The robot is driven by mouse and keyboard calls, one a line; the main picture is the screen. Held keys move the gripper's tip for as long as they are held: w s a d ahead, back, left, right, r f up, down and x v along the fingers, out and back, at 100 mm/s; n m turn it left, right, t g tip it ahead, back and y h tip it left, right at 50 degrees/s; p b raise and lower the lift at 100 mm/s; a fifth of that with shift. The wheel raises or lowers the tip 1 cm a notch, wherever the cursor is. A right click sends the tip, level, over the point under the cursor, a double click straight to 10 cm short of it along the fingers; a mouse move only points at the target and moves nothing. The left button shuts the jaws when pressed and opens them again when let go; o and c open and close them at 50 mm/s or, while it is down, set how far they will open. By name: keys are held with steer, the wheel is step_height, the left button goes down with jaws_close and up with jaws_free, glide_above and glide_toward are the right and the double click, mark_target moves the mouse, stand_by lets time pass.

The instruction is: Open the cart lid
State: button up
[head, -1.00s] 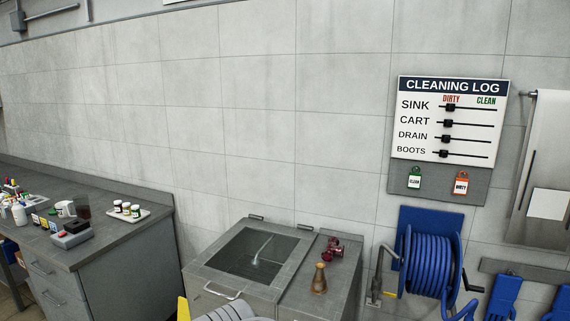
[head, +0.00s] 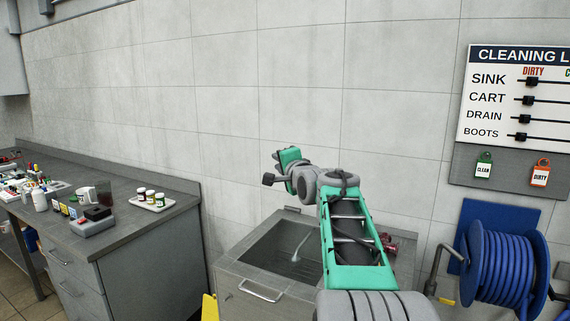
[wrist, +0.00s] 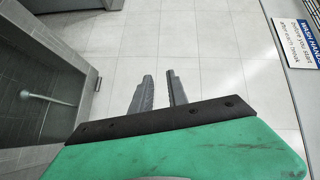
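A grey metal unit (head: 229,278) stands low against the wall in the head view, with a pale curved handle (head: 262,291) at its front edge and a hinge-like piece at the back. My gripper is raised above the unit, apart from the handle. In the wrist view my gripper (wrist: 159,75) has two grey fingers apart, with nothing between them.
A grey counter (head: 120,215) with jars and small items stands at left. A red object (head: 388,243) lies right of my arm. A blue hose reel (head: 500,262) and the cleaning log board (head: 510,135) are at right. In the wrist view a sign (wrist: 299,42) shows at upper right.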

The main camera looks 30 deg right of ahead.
steer(key=w+d+r+m+t+p, duration=0.1)
steer(key=w+d+r+m+p, duration=0.1)
steer(key=w+d, duration=0.4)
steer(key=shift+w+d+r+t+h+p, duration=0.3)
steer(key=shift+w+r+h+p, duration=0.1)
steer(key=shift+w+r+p, duration=0.2)
jaws_close()
steer(key=shift+c, duration=1.6)
jaws_free()
steer(key=o, duration=0.3)
